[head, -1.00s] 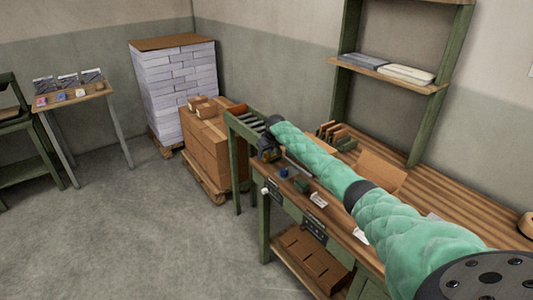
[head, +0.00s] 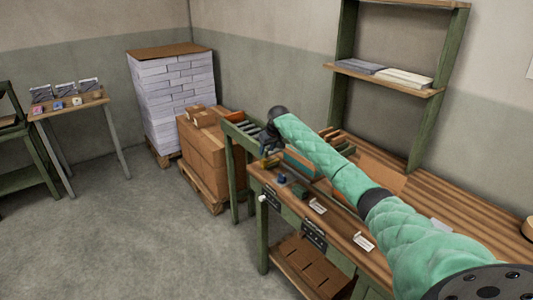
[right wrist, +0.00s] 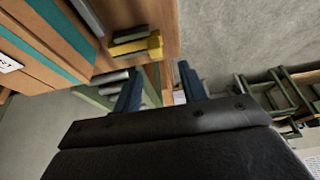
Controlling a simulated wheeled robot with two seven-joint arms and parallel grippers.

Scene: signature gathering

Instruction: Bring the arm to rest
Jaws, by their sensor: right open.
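My right arm, in a green padded sleeve, reaches from the lower right over the wooden workbench (head: 462,212) in the head view. My right gripper (head: 268,150) is small and dark there, above the bench's far left end. In the right wrist view its two dark blue fingers (right wrist: 161,88) stand apart with nothing held between them. My left gripper is not in view.
Brown cartons (head: 212,150) and a tall stack of pale paper bundles (head: 172,95) stand beyond the bench. A small table (head: 82,104) with cards is at the left. A wall shelf (head: 385,77) hangs above the bench. The floor at left is clear.

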